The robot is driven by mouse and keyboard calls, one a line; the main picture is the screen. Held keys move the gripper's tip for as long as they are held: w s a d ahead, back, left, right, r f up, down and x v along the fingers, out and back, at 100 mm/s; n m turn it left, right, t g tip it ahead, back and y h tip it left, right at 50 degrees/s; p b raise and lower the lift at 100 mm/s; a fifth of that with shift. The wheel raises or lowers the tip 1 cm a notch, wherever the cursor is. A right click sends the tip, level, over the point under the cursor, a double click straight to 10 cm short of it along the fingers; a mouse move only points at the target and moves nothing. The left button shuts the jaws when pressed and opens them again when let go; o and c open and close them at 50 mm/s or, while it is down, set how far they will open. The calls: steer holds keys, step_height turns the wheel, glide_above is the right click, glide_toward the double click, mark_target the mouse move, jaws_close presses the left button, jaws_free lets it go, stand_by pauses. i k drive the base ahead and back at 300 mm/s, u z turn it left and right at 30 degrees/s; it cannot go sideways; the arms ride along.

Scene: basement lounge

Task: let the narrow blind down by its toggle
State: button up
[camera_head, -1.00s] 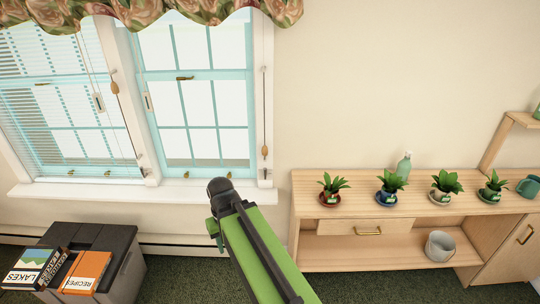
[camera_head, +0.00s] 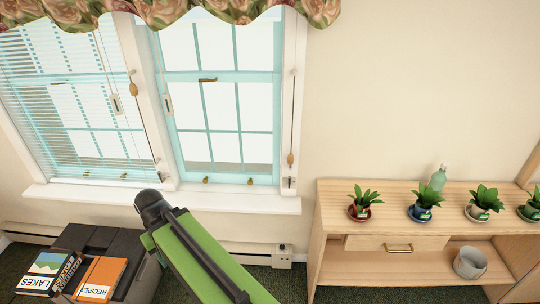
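The right-hand, narrower window (camera_head: 222,110) shows bare panes; any blind at its top is hidden behind the flowered valance. A cord with a wooden tassel-like toggle (camera_head: 291,159) hangs at this window's right frame. Another wooden toggle (camera_head: 133,89) hangs on a cord between the windows. Two small pale tags (camera_head: 116,103) and (camera_head: 168,104) hang near there. A slatted blind (camera_head: 50,100) covers the left window. My green arm reaches up from the bottom, ending in a dark joint below the sill and well left of the right-hand toggle. No gripper fingers are visible.
The white sill (camera_head: 240,203) runs under both windows. A dark grey box (camera_head: 105,240) with books (camera_head: 100,277) stands lower left. A wooden cabinet (camera_head: 335,198) with potted plants (camera_head: 365,205) and a green bottle (camera_head: 439,177) stands right. Wall between toggle and cabinet is clear.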

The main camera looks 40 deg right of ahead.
mark_target(290, 159)
steer(key=u, duration=0.1)
steer(key=i, duration=0.8)
steer(key=z, duration=0.6)
steer(key=i, duration=0.45)
steer(key=z, duration=0.35)
